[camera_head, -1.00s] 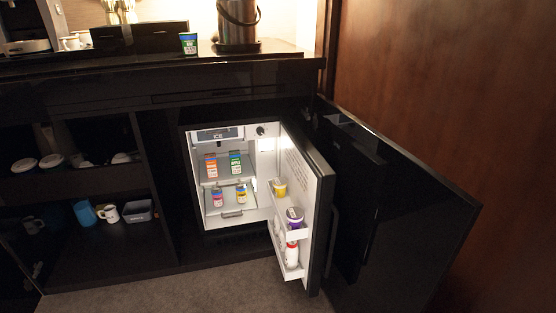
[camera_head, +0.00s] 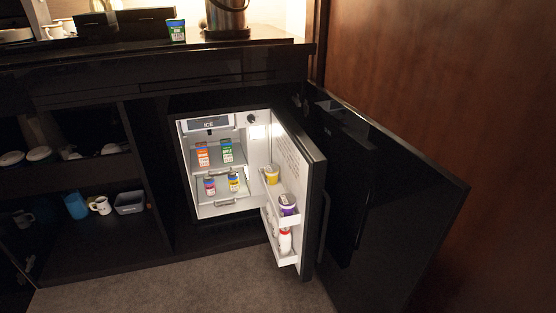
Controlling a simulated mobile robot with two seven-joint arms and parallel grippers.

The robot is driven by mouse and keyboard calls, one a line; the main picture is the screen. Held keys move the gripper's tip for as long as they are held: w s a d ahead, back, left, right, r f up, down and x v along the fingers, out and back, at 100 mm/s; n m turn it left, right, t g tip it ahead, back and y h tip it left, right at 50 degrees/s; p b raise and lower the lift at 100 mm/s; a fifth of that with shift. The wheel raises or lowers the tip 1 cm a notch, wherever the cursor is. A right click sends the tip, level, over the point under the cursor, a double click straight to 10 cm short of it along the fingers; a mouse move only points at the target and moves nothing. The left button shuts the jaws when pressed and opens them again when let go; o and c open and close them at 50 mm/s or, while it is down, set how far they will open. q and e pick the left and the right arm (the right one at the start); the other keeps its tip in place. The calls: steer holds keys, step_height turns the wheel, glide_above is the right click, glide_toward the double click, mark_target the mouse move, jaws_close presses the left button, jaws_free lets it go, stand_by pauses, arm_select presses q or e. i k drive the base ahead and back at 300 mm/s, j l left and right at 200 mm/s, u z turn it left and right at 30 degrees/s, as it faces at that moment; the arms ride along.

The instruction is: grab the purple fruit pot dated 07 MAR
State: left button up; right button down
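A purple pot with a pale lid (camera_head: 287,204) stands in a rack on the inside of the open fridge door. A yellow pot (camera_head: 271,174) sits higher on the same door. On the lower fridge shelf stand a small pink and purple container (camera_head: 209,187) and a blue and yellow one (camera_head: 234,182). Any printed dates are too small to read. Neither of my grippers is in view.
The minibar fridge (camera_head: 215,212) stands open, its door (camera_head: 316,205) swung out toward me. A dark cabinet door (camera_head: 390,200) stands open at the right. Orange and green cartons (camera_head: 227,152) are on the upper shelf. The carpet (camera_head: 180,291) in front is clear.

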mark_target(287, 202)
steer(key=i+j+z, duration=0.25)
steer(key=i+j, duration=1.2)
